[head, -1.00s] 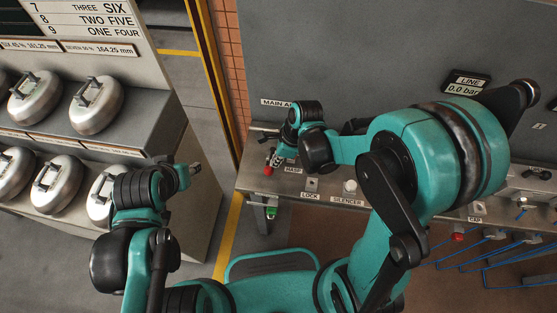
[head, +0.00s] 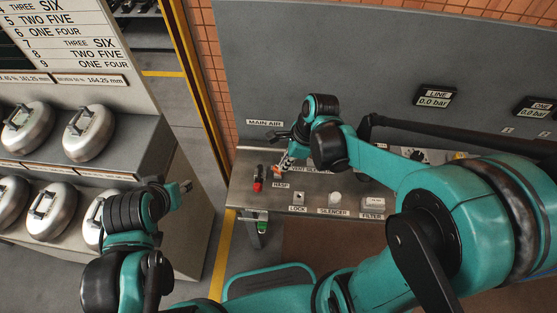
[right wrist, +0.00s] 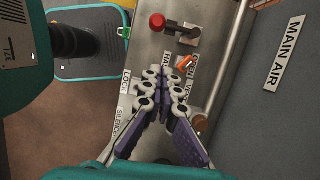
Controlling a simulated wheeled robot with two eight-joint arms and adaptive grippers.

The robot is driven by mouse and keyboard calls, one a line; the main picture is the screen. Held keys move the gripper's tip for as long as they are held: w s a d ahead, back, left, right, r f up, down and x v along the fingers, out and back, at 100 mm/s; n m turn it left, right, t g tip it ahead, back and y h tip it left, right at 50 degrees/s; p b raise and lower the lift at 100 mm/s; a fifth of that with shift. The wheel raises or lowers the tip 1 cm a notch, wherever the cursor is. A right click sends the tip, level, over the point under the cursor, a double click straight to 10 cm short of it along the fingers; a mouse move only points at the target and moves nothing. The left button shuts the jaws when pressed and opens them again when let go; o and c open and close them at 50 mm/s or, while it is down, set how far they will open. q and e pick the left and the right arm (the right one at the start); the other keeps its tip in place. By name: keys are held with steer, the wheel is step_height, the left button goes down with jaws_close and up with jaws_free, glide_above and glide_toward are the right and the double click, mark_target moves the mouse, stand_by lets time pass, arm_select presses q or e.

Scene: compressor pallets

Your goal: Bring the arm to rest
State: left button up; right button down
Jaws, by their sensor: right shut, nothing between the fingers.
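My right gripper (head: 284,162) is over the left end of the metal bench, near the HASP label (head: 281,185). In the right wrist view its purple-and-grey fingers (right wrist: 160,74) meet at the tips with nothing between them. An orange piece (right wrist: 184,62) is just beyond the fingertips, and I cannot tell whether they touch it.
The bench (head: 247,190) carries LOCK, SILENCER and FILTER labels. A grey panel (head: 330,60) with a LINE gauge (head: 435,97) reading 0.0 bar rises behind. A stepped shelf with several silver lidded pots (head: 88,132) is at left. Yellow-lined floor (head: 222,260) lies between.

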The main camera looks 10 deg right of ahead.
steer(key=shift+w+r, duration=0.1)
steer(key=shift+r, duration=0.05)
steer(key=s+d+r+n+t+h+b, duration=0.1)
steer(key=s+d+r+n+t, duration=0.1)
steer(key=n, duration=0.8)
steer(key=s+d+r+n+t+h+b, duration=0.2)
steer(key=s+d+r+n+t, duration=0.1)
steer(key=n, duration=0.8)
steer(key=shift+s+d+r+t, duration=0.25)
steer(key=shift+s+d+t, duration=0.45)
steer(key=shift+s+d, duration=0.1)
